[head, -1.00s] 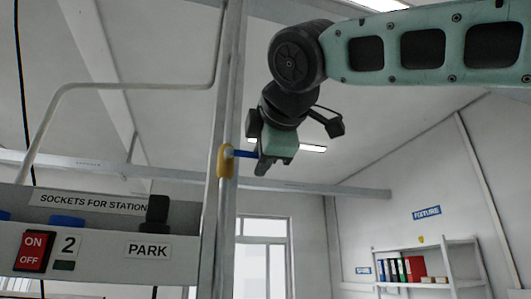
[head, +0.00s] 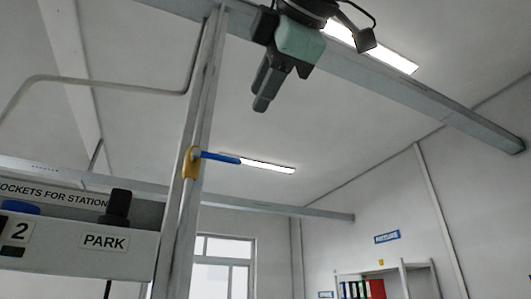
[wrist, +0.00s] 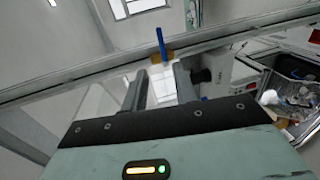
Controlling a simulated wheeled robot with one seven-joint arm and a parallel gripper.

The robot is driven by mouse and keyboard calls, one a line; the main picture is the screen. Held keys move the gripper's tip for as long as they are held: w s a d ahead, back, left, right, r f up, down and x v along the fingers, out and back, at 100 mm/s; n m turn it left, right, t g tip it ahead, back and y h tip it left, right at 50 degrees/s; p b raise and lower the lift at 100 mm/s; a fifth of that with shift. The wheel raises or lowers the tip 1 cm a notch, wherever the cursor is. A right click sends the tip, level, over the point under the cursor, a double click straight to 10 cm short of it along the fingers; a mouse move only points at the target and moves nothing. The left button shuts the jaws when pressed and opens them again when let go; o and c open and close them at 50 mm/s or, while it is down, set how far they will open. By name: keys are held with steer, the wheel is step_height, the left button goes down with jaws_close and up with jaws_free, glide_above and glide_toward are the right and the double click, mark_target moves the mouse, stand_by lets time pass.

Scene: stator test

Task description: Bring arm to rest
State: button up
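My gripper (head: 275,88) hangs high in the head view, fingers pointing down and slightly left. In the wrist view its two fingers (wrist: 160,84) are apart with nothing between them. A blue lever (head: 221,158) in a yellow mount (head: 190,162) sticks out to the right from a grey upright post. The gripper is above and to the right of the lever, clear of it. In the wrist view the blue lever (wrist: 160,43) and yellow mount (wrist: 161,58) are beyond the fingertips. The upper arm is mostly out of the head view.
A grey panel at left bears a PARK label (head: 104,241), a black plug-like piece (head: 117,207) and a number 2 plate (head: 17,233). The post (head: 200,110) rises beside it. A shelf with binders (head: 362,289) is far right. Open space lies right of the post.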

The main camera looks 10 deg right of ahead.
steer(key=shift+s+d, duration=0.1)
steer(key=shift+s, duration=0.1)
stand_by(0.5)
steer(key=w+a+f+g+b, duration=0.2)
steer(key=f, duration=0.8)
steer(key=w+a+f+m+g+h+b, duration=0.1)
steer(key=w+a+f+g+b, duration=0.15)
steer(key=f, duration=0.75)
steer(key=w+a+f+g+b, duration=0.1)
steer(key=w+a+f+b, duration=0.1)
steer(key=f, duration=0.8)
steer(key=s+d+f+m+g+h+b, duration=0.1)
steer(key=d+f+m+g+b, duration=0.1)
steer(key=f, duration=1)
steer(key=d+f+m+g+b, duration=0.1)
steer(key=f+m+g+b, duration=0.15)
steer(key=f, duration=0.95)
steer(key=s+d+f+m+g+b, duration=0.1)
steer(key=s+d+f+m+b, duration=0.1)
steer(key=f, duration=0.7)
steer(key=s+d+f+m+g+h+b, duration=0.1)
steer(key=s+d+f, duration=0.4)
steer(key=f, duration=0.5)
steer(key=s+d+f+m+g+b, duration=0.3)
steer(key=d+f+m, duration=0.2)
steer(key=f, duration=0.4)
steer(key=shift+s+d+f+h, duration=0.2)
steer(key=shift+s+d+h, duration=0.2)
steer(key=shift+d, duration=0.25)
